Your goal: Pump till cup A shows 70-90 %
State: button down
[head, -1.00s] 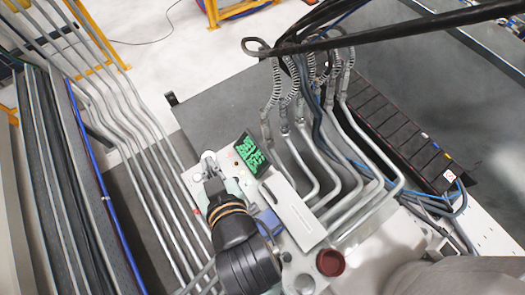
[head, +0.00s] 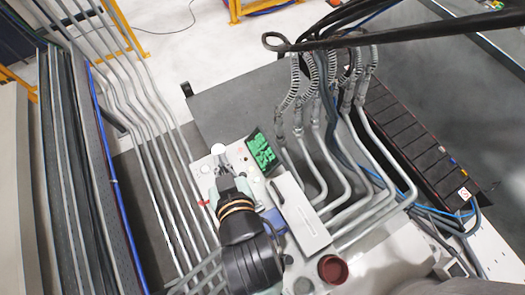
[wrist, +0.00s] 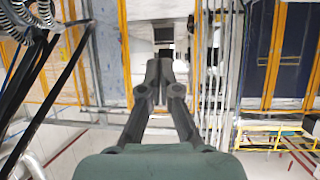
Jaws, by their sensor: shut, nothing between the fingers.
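My gripper (head: 223,163) is over the upper left of a white panel (head: 206,182) in the head view, close to a white round knob-like part (head: 218,149). I cannot tell whether it touches that part. In the wrist view, my gripper's fingers (wrist: 160,64) are together with nothing between them. A tilted black screen with green marks (head: 262,151) stands to the right of my gripper; its reading is too small to read. A dark red open cup (head: 332,269) stands at the panel's lower right. I cannot tell which thing is cup A.
A long white box (head: 300,213) and a blue part (head: 272,222) lie beside my arm. Grey pipes run along the left (head: 150,150) and right (head: 330,170) sides. A dark grey flat surface (head: 235,105) behind the panel is clear.

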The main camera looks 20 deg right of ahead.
notch_tip(320, 180, down, 4)
jog(key=b, duration=0.2)
jog(key=shift+f+b, duration=0.25)
jog(key=shift+b, duration=0.05)
dwell(1.0)
notch_tip(320, 180, up, 6)
jog(key=p, duration=0.7)
notch_tip(320, 180, up, 21)
jog(key=p, duration=1.7)
